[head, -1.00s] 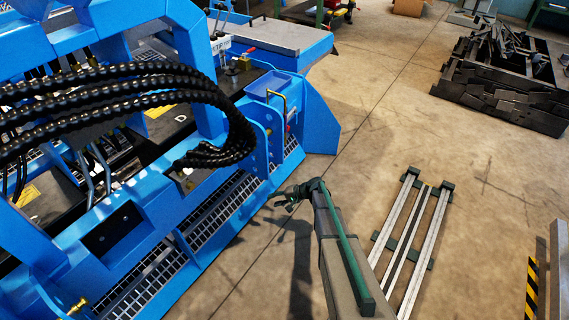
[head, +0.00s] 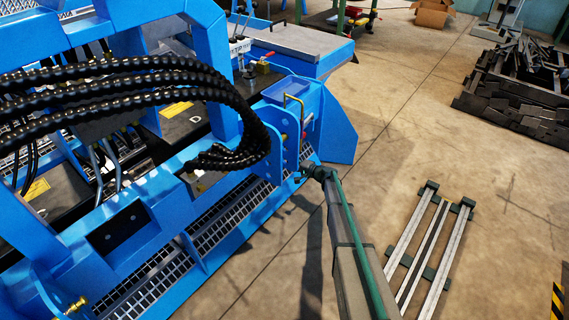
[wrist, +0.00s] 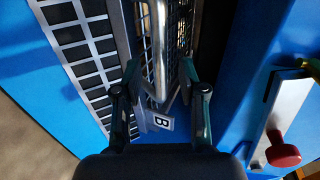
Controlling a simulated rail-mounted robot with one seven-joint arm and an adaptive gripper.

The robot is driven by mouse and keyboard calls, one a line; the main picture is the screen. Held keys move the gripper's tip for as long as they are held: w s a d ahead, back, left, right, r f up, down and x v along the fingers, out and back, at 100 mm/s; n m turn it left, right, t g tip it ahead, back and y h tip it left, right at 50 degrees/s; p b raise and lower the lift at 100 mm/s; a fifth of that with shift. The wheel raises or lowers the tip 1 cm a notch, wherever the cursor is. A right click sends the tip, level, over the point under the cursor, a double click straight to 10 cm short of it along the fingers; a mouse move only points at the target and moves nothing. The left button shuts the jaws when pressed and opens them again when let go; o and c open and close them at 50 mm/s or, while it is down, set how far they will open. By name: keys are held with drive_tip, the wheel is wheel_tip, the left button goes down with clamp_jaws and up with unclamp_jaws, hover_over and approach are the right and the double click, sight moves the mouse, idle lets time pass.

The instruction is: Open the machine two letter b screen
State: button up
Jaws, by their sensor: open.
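The blue machine (head: 225,215) fills the left of the head view. In the wrist view a mesh screen (wrist: 146,42) sits in a recess, with a tag lettered B (wrist: 161,121) at its near end. A round metal bar (wrist: 158,35) runs along the screen. My gripper (wrist: 158,75) is open, with one finger on each side of the bar in the picture; I cannot tell whether they touch it. In the head view my gripper is mostly hidden at the machine's blue side plate.
A lever with a red knob (wrist: 283,152) is right of my gripper in the wrist view. Black ribbed hoses (head: 190,85) arch over the machine. A rack of metal rails (head: 432,245) lies on the floor at right, with open floor around it.

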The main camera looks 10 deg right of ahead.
drive_tip(key=shift+b+x, duration=0.3)
drive_tip(key=shift+x, duration=1.55)
drive_tip(key=shift+c, duration=0.3)
clamp_jaws()
